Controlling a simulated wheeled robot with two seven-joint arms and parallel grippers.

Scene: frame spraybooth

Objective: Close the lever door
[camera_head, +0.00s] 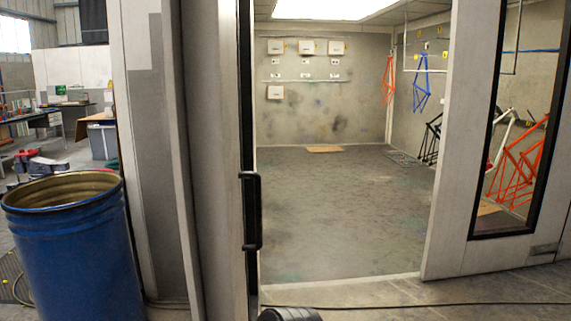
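The doorway of the spray booth stands open. On its left side a pale door (215,150) is seen at a steep angle. A black upright bar handle (251,212) sits on the door's edge side, beside the opening. On the right of the opening is a pale panel (455,170) with a tall black-framed window (515,130); I cannot tell whether it is a second door leaf or fixed wall. Neither of my grippers can be made out. A dark ribbed shape pokes in at the bottom middle, too cut off to identify.
A blue drum (75,255) stands at the left front. A dark cable (400,306) lies across the floor before the threshold. The booth floor (345,205) is mostly clear. Orange, blue and black frames hang or lean at the right inside. Workbenches stand far left.

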